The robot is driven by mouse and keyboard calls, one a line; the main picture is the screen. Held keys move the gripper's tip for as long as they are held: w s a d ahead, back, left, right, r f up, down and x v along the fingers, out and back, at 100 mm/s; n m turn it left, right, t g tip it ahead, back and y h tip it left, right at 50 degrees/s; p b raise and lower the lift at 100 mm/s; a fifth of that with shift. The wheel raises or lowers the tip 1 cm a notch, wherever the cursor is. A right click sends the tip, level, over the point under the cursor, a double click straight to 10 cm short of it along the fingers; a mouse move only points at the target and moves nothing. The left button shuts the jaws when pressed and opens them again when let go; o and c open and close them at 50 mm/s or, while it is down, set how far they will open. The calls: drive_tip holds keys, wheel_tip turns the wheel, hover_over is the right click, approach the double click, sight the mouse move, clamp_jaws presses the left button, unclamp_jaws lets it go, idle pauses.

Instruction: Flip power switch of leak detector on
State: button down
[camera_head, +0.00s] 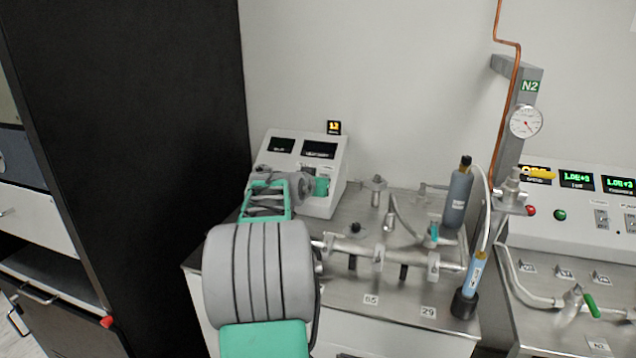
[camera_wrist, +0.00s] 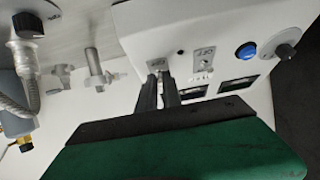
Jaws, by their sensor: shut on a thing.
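The leak detector (camera_head: 340,165) is a white sloped-front box at the back left of the metal bench. It also fills the upper right of the wrist view (camera_wrist: 215,22); its two display windows look dark. My gripper (camera_wrist: 159,76) is up against its front panel, the two dark fingers close together around a small toggle switch (camera_wrist: 158,66). The switch is mostly hidden between the fingertips, and I cannot tell which way it is flipped. A second toggle switch (camera_wrist: 205,56), a blue button (camera_wrist: 246,52) and a dark knob (camera_wrist: 285,51) sit beside it, clear of the fingers.
Metal pipework with a horizontal manifold (camera_head: 385,254), a grey bottle (camera_head: 458,198) and a blue-labelled cylinder (camera_head: 470,285) stand right of the detector. A black cabinet (camera_head: 150,150) rises at left. A second white control panel (camera_head: 575,210) with lit green displays is at right.

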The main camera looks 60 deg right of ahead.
drive_tip(key=shift+d+r+y+p, duration=0.15)
drive_tip(key=shift+r+y+p, duration=0.45)
drive_tip(key=shift+p, duration=1)
drive_tip(key=shift+d+r+y+p, duration=0.15)
drive_tip(key=shift+r+y+p, duration=0.4)
drive_tip(key=shift+p, duration=1.05)
drive_tip(key=y+p, duration=0.1)
drive_tip(key=p, duration=0.4)
drive_tip(key=d+r+y+p, duration=0.1)
drive_tip(key=y+p, duration=0.1)
drive_tip(key=p, duration=0.2)
drive_tip(key=shift+w+d+r+g+y+p, duration=0.15)
drive_tip(key=shift+g+y+p, duration=0.1)
drive_tip(key=shift+g+p, duration=0.15)
drive_tip(key=p, duration=0.2)
drive_tip(key=y+p, duration=0.1)
drive_tip(key=p, duration=0.1)
drive_tip(key=shift+d, duration=0.25)
drive_tip(key=y+p, duration=0.1)
drive_tip(key=p, duration=0.1)
drive_tip(key=d+y+p, duration=0.1)
drive_tip(key=p, duration=0.1)
drive_tip(key=shift+w+f+g+y, duration=0.1)
drive_tip(key=shift+f+g+y, duration=0.2)
drive_tip(key=shift+y, duration=0.1)
drive_tip(key=shift+f+p, duration=0.1)
drive_tip(key=shift+p, duration=0.25)
drive_tip(key=c, duration=1.5)
unclamp_jaws()
